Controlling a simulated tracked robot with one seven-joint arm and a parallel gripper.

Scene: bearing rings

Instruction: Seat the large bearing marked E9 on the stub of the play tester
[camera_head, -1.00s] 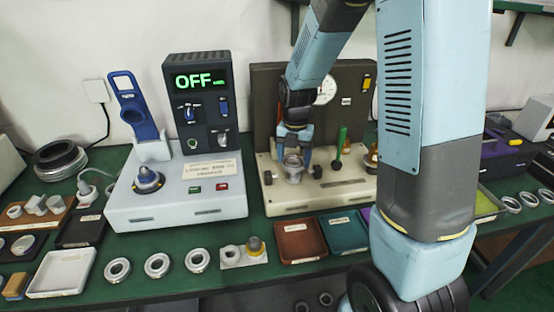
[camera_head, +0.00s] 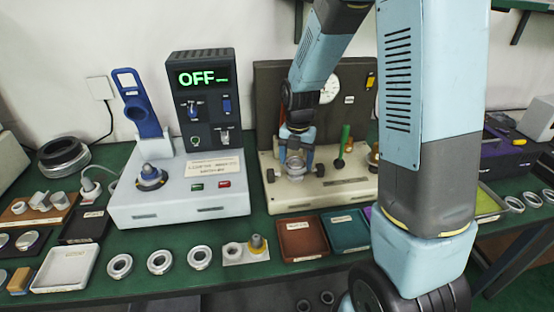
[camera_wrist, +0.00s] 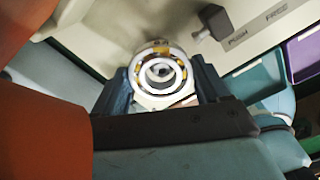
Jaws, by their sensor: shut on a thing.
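The play tester (camera_head: 330,192) is a beige base with a dark upright panel and a round dial gauge, right of centre in the head view. My gripper (camera_head: 295,168) is at the left part of its base, shut on a metal bearing ring (camera_head: 295,160). In the wrist view the bearing (camera_wrist: 160,72) sits between my two dark blue fingers, with balls or cage showing and a round grey shape in its bore. The stub itself is hidden, and I cannot tell whether the bearing is around it or above it. No E9 mark is legible.
A green-handled lever (camera_head: 343,140) stands right of my gripper on the tester. A grey device (camera_head: 180,205) with an OFF display stands to the left. Several loose rings (camera_head: 159,262) and small trays (camera_head: 302,240) lie along the front of the green table.

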